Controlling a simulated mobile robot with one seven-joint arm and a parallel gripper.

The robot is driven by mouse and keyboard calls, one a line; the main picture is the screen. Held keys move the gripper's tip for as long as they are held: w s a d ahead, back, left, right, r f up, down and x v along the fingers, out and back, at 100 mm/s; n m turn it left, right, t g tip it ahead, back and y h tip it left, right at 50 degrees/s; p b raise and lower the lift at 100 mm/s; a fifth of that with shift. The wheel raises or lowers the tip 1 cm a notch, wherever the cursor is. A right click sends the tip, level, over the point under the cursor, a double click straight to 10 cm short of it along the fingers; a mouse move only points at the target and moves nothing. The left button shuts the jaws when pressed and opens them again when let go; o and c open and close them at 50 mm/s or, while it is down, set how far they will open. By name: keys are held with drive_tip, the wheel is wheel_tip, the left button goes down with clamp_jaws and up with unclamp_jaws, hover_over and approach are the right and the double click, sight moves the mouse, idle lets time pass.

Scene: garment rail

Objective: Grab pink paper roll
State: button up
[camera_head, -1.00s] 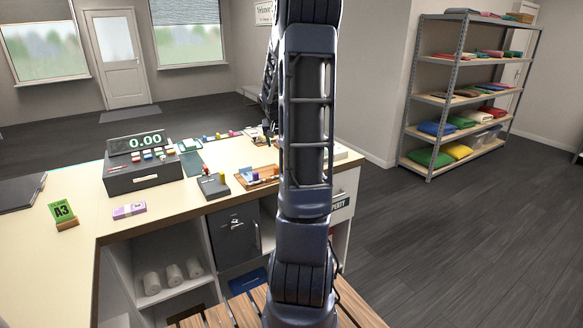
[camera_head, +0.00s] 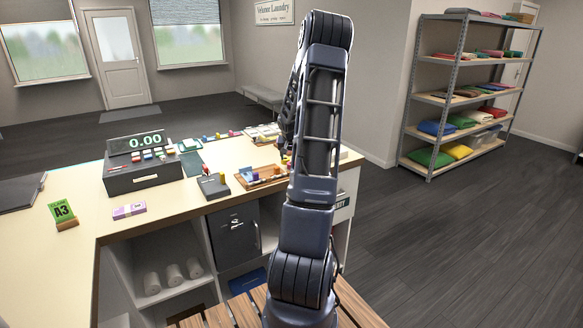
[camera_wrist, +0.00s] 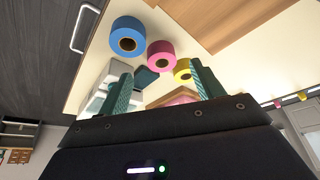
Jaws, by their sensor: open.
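The pink paper roll (camera_wrist: 161,54) shows in the wrist view, round with a dark core. It sits between a blue roll (camera_wrist: 128,38) and a yellow roll (camera_wrist: 183,70). My gripper (camera_wrist: 161,69) is open, its two green ribbed fingers spread apart. The pink roll appears beyond the fingertips, in the gap between them, with nothing held. In the head view my arm reaches over the right part of the counter (camera_head: 75,190). The gripper's tips are too small and partly hidden there, and I cannot pick out the pink roll.
A shelf rack (camera_head: 455,97) stands far right.

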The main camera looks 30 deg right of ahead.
drive_tip(key=shift+w+x, duration=0.15)
drive_tip(key=shift+x, duration=1.15)
drive_tip(key=shift+w+x, duration=0.15)
drive_tip(key=shift+x, duration=1.15)
drive_tip(key=shift+r, duration=0.1)
drive_tip(key=c, duration=1.1)
